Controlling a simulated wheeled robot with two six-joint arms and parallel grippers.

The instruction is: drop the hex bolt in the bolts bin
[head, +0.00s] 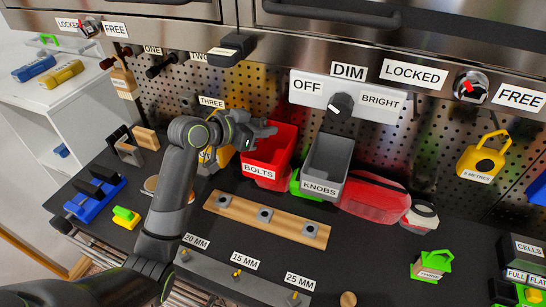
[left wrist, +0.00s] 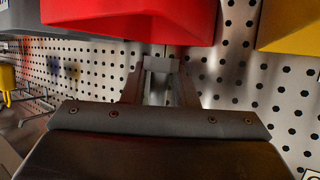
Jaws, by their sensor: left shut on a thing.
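The red bolts bin (head: 283,150), labelled BOLTS, hangs on the pegboard in the middle of the head view. It also shows as a red shape at the top of the left wrist view (left wrist: 130,22). My left gripper (head: 264,130) is over the bin's upper left side, its fingers pointing right. In the left wrist view its fingers (left wrist: 160,68) are closed on a small grey piece (left wrist: 158,63), apparently the hex bolt. Its shape is hard to make out, and the bolt is not clear in the head view. My right gripper is not in view.
A grey KNOBS bin (head: 328,160) hangs right beside the bolts bin. A yellow bin (head: 216,157) is on its left, partly behind my arm. Below are a wooden strip (head: 236,207) with several nuts and a red pouch (head: 372,196). A dimmer panel (head: 378,101) is above right.

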